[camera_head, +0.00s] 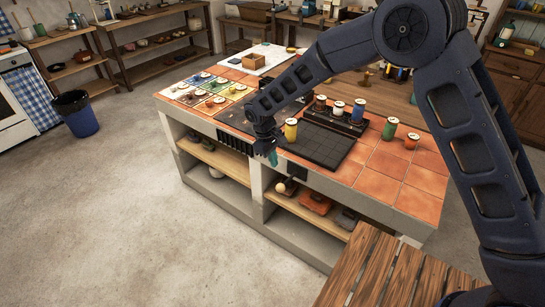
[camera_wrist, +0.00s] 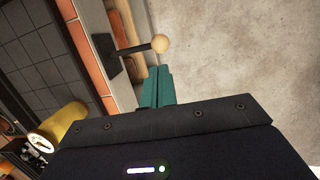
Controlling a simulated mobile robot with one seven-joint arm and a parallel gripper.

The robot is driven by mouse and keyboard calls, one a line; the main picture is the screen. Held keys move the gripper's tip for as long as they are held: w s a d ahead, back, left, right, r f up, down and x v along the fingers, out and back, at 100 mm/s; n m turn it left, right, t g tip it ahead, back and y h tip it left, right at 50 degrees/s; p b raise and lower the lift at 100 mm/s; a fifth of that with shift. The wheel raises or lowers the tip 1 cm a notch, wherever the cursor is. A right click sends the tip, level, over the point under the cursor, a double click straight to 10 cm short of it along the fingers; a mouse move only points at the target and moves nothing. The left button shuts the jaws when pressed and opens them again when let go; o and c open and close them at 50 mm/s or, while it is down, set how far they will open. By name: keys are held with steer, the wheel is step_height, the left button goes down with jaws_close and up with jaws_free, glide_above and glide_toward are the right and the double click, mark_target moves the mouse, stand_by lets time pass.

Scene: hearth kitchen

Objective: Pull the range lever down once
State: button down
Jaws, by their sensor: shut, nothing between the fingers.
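The range lever is a dark rod with a pale round knob (camera_wrist: 161,44), fixed to a black mount (camera_wrist: 106,54) on the counter's front edge in the wrist view. The knob also shows in the head view (camera_head: 280,187), below and right of my gripper. My gripper (camera_head: 273,158) has teal fingers, pressed together and empty, pointing down in front of the counter edge. In the wrist view the fingertips (camera_wrist: 158,70) appear just below the knob in the picture. A gap seems to separate them from it; I cannot tell the depth.
A yellow canister (camera_head: 291,130) stands on the tiled counter (camera_head: 410,186) close behind my gripper, near a dark grid plate (camera_head: 318,143). Green (camera_head: 390,129) and other canisters stand farther back. Open shelves (camera_head: 330,207) lie under the counter. The floor in front is clear.

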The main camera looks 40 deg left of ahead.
mark_target(278, 186)
steer(key=x, duration=0.9)
steer(key=shift+d+f, duration=0.1)
steer(key=shift+f, duration=0.3)
steer(key=shift+s+f, duration=0.1)
steer(key=shift+s+f+t, duration=0.25)
steer(key=shift+f+t, duration=0.15)
steer(key=shift+f, duration=0.1)
steer(key=shift+s+f+t, duration=0.2)
steer(key=shift+f+t, duration=0.2)
steer(key=shift+f, duration=0.1)
steer(key=shift+s+f+t, duration=0.2)
steer(key=shift+f+t, duration=0.7)
steer(key=shift+f, duration=0.25)
steer(key=shift+f+m+t, duration=0.3)
steer(key=shift+f+t, duration=0.2)
steer(key=shift+f, duration=0.3)
steer(key=shift+w+f, duration=0.1)
steer(key=shift+f, duration=0.65)
steer(key=shift+d+f, duration=0.15)
steer(key=shift+f, duration=0.05)
